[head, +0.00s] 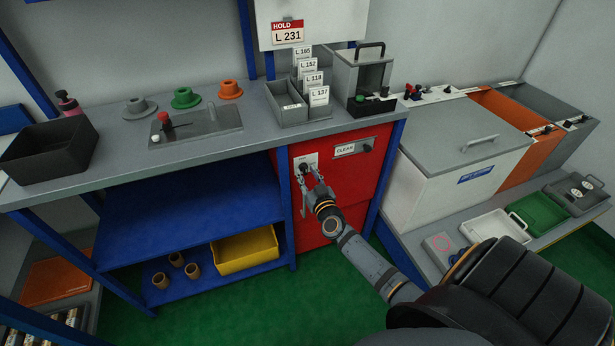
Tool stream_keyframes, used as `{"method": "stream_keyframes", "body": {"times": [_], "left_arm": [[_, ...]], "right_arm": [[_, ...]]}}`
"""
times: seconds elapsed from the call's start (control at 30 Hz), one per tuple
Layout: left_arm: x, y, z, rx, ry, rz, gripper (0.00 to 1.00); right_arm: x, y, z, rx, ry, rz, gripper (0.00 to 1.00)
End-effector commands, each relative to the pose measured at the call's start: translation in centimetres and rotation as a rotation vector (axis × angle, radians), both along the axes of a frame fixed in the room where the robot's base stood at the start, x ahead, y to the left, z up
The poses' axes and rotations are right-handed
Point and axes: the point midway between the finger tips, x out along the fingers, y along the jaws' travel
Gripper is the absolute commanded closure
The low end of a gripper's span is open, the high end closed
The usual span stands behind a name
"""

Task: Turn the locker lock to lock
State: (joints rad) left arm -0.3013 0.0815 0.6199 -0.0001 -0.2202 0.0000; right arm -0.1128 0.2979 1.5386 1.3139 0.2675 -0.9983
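The red locker (352,186) is under the right end of the bench, its front closed. Its lock has a pale plate (299,160) at the upper left of the front, with a small dark part at its lower edge. My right gripper (309,174) is at the lock, its two fingers spread to either side just below the plate. The fingertips overlap the lock's lower part, so I cannot tell whether they grip it or only stand around it. The lock's exact angle is too small to read. My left gripper is out of view.
A "CLEAR" label plate (345,149) with a dark knob (367,146) is right of the lock. A blue bench post (287,205) stands close on the left. A white lidded bin (424,188) stands to the right. Green floor (270,308) lies open in front.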

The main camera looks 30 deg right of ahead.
Motion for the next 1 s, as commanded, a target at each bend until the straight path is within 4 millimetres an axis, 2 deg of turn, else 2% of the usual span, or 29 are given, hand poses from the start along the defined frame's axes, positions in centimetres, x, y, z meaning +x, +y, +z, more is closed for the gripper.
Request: {"method": "stream_keyframes", "body": {"times": [0.2, 0.47, 0.77, 1.0], "left_arm": [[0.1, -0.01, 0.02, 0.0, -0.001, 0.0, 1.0], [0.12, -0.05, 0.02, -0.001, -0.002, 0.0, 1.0], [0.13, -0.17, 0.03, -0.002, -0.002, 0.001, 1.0], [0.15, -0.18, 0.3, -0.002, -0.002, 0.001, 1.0]], "right_arm": [[0.04, -0.01, 0.0, 0.0, 0.001, 0.0, 0.65], [0.03, -0.01, 0.0, 0.0, 0.0, 0.0, 0.99], [0.02, 0.0, 0.01, 0.005, 0.0, 0.0, 1.0], [0.02, -0.01, 0.08, 0.077, -0.018, 0.001, 1.0]]}}
